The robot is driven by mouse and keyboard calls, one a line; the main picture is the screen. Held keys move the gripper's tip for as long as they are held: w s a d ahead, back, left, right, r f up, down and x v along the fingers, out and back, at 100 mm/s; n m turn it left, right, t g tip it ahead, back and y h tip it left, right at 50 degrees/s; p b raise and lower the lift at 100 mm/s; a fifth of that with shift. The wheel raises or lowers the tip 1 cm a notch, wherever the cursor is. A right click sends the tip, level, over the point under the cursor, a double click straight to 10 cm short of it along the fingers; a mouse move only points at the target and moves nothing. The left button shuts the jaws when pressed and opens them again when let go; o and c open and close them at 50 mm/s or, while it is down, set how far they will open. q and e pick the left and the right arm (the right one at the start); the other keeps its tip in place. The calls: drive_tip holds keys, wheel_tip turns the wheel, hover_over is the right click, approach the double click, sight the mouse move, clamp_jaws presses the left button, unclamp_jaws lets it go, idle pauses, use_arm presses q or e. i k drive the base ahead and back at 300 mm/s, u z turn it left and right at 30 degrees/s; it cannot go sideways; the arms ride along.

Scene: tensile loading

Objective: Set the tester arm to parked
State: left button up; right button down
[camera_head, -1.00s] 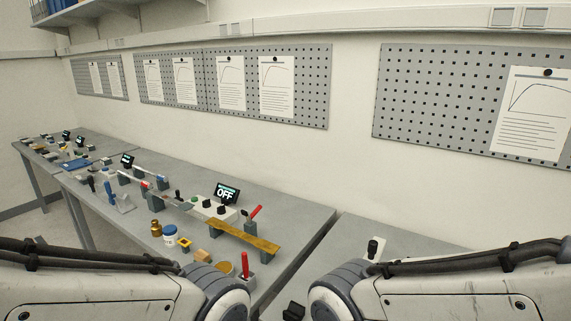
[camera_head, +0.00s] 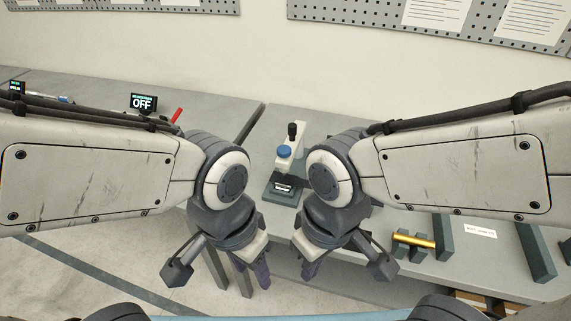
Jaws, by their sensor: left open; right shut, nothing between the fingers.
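A small tester (camera_head: 286,155) stands on the grey bench between my two arms. It has a pale upright arm with a black knob (camera_head: 292,130) on top, a blue round cap (camera_head: 284,152) and a dark base (camera_head: 283,190). My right arm's joint covers part of its right side. The arm's setting cannot be read. My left gripper (camera_head: 262,276) hangs in front of the bench edge, pointing down, open and apart from the tester. My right gripper (camera_head: 309,270) hangs beside it, also pointing down, shut and empty.
A brass bar (camera_head: 414,240) rests on grey supports at the right, near a white label (camera_head: 474,228). A display reading OFF (camera_head: 143,103) and a red handle (camera_head: 177,115) stand on the left bench. A pegboard (camera_head: 350,14) hangs behind.

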sight(292, 139)
drive_tip(key=z, duration=0.5)
drive_tip(key=i, duration=1.05)
drive_tip(key=u, duration=0.65)
